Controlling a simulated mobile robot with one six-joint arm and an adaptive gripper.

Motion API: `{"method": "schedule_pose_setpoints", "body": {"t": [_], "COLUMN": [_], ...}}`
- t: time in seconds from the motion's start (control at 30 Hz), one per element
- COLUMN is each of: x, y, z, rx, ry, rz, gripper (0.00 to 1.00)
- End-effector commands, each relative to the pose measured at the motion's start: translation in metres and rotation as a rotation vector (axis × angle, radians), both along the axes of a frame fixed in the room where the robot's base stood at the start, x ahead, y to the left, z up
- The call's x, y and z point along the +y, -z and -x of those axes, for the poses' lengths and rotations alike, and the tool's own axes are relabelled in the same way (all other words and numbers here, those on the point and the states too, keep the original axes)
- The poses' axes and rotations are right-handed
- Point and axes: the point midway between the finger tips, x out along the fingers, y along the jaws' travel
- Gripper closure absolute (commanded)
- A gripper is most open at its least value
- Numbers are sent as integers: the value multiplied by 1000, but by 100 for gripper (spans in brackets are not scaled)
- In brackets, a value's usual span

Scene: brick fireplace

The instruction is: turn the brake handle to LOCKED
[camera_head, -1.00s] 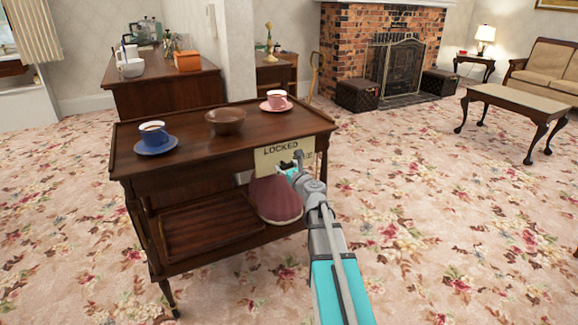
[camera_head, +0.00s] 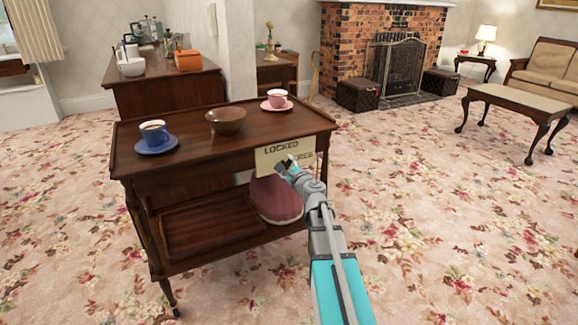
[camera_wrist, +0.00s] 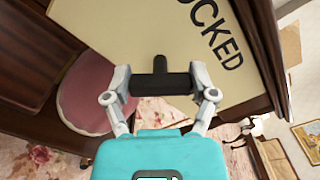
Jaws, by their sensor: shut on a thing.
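The cream sign plate (camera_head: 268,157) is on the right part of the trolley's front, with LOCKED at its upper left and FREE at its right. My gripper (camera_head: 285,166) is in front of the plate and mostly hides the handle in the head view. In the wrist view my gripper (camera_wrist: 161,88) is shut on the black brake handle (camera_wrist: 160,84), a bar held crosswise between both fingertips. A short black stub rises from the bar against the plate (camera_wrist: 125,28). The word LOCKED appears tilted, above and right of the handle.
The wooden trolley (camera_head: 190,172) carries a blue cup (camera_head: 154,131) on a saucer, a brown bowl (camera_head: 226,121) and a pink cup (camera_head: 277,98). A dark red rounded object (camera_head: 276,200) sits on the lower shelf below the plate. The carpet right of the trolley is clear.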

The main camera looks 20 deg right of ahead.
Motion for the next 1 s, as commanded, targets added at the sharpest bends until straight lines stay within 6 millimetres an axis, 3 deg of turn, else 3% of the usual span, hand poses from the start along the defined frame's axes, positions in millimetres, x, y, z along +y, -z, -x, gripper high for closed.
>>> {"method": "schedule_pose_setpoints", "body": {"t": [0.5,1.0], "x": [3,4], "y": [2,3], "z": [2,2], "rx": [-14,-21], "ry": [-4,-6], "rz": [456,616], "gripper": [74,74]}}
